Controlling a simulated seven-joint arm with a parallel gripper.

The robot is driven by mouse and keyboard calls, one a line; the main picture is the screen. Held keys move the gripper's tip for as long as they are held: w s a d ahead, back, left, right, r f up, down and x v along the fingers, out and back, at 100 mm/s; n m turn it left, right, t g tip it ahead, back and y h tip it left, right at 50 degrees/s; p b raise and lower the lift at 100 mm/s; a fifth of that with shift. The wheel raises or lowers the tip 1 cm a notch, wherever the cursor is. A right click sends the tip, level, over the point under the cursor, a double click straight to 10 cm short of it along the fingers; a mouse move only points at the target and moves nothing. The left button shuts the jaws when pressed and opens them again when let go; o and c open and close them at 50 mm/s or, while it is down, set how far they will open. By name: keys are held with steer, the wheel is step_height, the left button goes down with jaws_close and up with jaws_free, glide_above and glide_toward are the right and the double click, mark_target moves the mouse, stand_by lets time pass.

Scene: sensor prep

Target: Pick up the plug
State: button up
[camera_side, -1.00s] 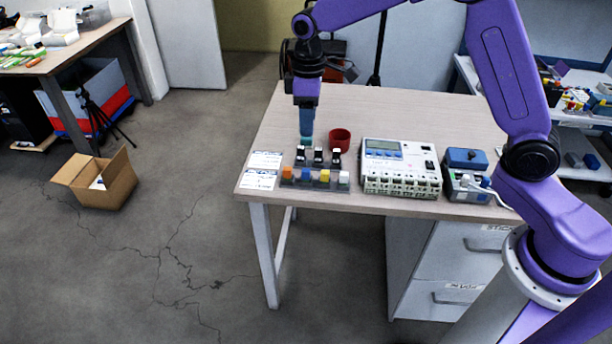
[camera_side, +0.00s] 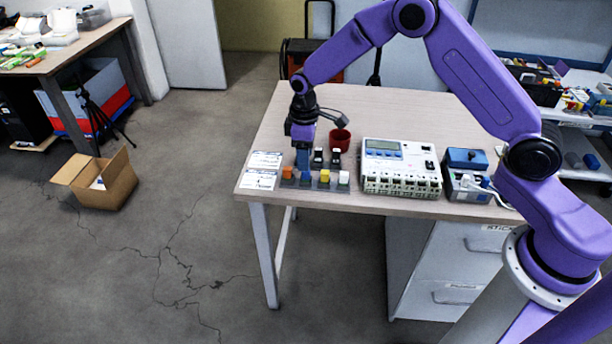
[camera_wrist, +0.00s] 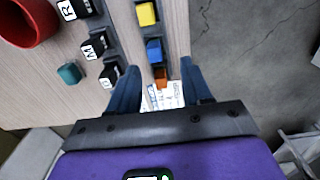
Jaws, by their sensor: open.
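A row of small coloured blocks that look like plugs stands in a grey strip near the table's front edge: orange (camera_side: 288,173), blue (camera_side: 305,178), yellow (camera_side: 324,176) and white (camera_side: 343,178). I cannot tell which piece is the plug. My gripper (camera_side: 302,166) points down over the left end of this row. In the wrist view the open fingers (camera_wrist: 159,70) straddle the line of the orange block (camera_wrist: 161,77) and blue block (camera_wrist: 155,50), with nothing visibly held. A small teal piece (camera_wrist: 69,73) lies outside the fingers, left of them; it is hidden in the side view.
Black pieces with white letter labels (camera_wrist: 95,46) stand in a second strip beside the row. A red cup (camera_side: 340,140) is behind them. White label cards (camera_side: 260,180) lie left. A white meter box (camera_side: 400,169) and a blue-topped box (camera_side: 466,160) stand right. The table's back is clear.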

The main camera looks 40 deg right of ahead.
mark_target(306, 177)
steer(key=shift+w+d+f, duration=0.1)
steer(key=shift+d+f, duration=0.05)
steer(key=shift+f, duration=1.3)
steer(key=shift+w+d+f, duration=0.1)
steer(key=shift+d+f, duration=0.05)
steer(key=shift+f, duration=1.25)
jaws_close()
